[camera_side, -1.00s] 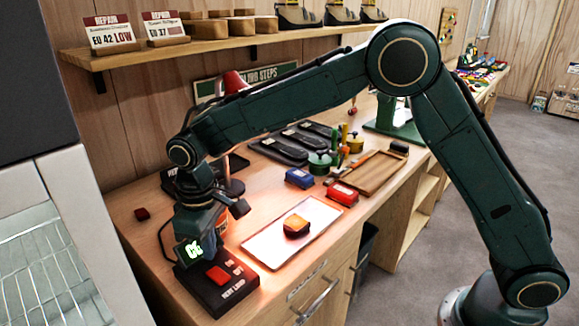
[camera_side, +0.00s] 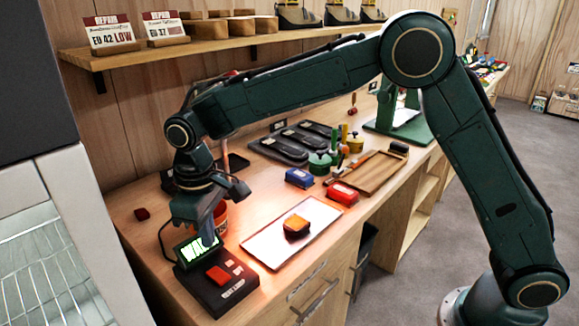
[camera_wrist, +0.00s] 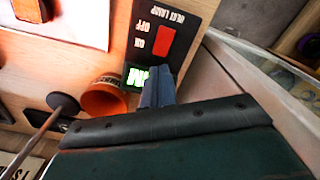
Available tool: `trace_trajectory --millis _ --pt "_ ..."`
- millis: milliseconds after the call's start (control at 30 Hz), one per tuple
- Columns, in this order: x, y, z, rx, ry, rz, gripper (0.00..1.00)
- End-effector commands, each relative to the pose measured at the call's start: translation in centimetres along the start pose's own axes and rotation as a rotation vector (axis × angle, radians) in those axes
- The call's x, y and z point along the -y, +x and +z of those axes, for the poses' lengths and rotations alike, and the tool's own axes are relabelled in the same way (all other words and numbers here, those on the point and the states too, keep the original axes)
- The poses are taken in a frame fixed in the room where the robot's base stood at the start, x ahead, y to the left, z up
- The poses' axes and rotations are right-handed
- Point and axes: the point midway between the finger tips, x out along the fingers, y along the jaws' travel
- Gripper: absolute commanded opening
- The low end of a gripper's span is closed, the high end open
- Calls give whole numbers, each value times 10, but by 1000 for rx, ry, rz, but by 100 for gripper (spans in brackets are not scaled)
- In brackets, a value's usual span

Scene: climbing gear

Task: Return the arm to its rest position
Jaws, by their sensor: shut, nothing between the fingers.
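My gripper (camera_side: 208,238) is shut and empty. It points down at the left end of the bench, in front of the lit green display of the heat lamp box (camera_side: 222,290). I cannot tell the exact gap between them. In the wrist view my gripper (camera_wrist: 157,88) shows as closed fingers over the edge of the display, beside the black heat lamp box (camera_wrist: 170,18) with its red switch (camera_wrist: 166,42). My arm reaches in from the right, bent high over the bench.
A white tray (camera_side: 262,248) with an orange-brown block (camera_side: 297,226) lies right of the box under warm light. An orange cup (camera_wrist: 105,98) stands near the fingers. Blue (camera_side: 299,178) and red (camera_side: 342,193) boxes lie further right. A shelf (camera_side: 180,49) runs above; a grey cabinet borders the left.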

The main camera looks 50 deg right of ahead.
Motion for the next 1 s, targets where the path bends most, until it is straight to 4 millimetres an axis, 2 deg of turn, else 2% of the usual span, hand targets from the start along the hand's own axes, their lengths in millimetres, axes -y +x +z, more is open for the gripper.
trace_trajectory --millis 167,367,700,1000 --pt "-10 -16 10 -21 21 1 0" --pt "-28 -47 37 -63 67 5 0" --pt "-59 -100 104 -154 165 18 0" --pt "-76 -130 169 -234 250 35 0"
